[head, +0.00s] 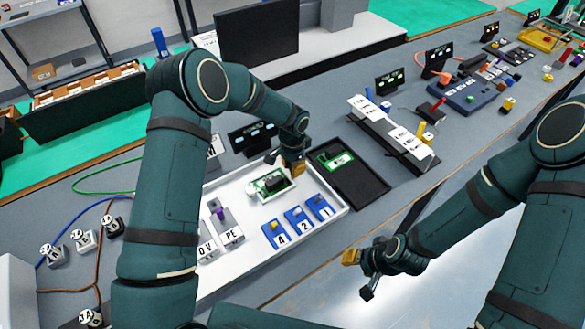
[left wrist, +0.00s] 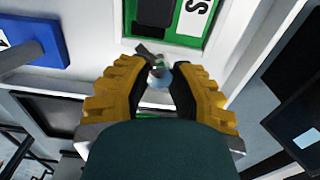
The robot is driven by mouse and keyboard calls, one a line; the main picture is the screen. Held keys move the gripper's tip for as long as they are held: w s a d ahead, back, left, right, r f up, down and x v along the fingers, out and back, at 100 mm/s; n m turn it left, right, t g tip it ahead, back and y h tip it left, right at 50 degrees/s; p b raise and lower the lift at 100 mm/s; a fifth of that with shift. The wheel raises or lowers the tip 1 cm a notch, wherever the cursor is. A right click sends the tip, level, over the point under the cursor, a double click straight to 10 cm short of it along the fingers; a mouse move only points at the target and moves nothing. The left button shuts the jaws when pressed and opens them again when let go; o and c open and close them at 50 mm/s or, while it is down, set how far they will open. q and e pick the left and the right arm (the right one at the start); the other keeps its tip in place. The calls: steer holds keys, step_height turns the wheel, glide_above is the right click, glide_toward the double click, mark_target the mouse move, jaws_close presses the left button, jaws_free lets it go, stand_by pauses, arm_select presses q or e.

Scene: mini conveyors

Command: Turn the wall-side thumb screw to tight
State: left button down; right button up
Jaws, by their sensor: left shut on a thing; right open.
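My left gripper (head: 293,168) is over the far right end of the small green-topped unit (head: 256,188) in the white tray. In the left wrist view its two yellow fingers (left wrist: 158,85) are closed around a small grey-and-dark thumb screw (left wrist: 159,72) beside the unit's green top. The fingers hide most of the screw in the head view, so how far it is turned cannot be told. My right gripper (head: 358,274) is open and empty in front of the table edge.
A small dark display (head: 250,138) stands behind.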

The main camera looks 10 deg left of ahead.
arm_select(q)
steer(key=m, duration=0.5)
steer(key=shift+m+b, duration=0.3)
steer(key=shift+b, duration=0.1)
steer(key=m, duration=0.5)
steer(key=shift+m, duration=0.3)
steer(key=c, duration=0.8)
jaws_free()
steer(key=shift+o, duration=0.2)
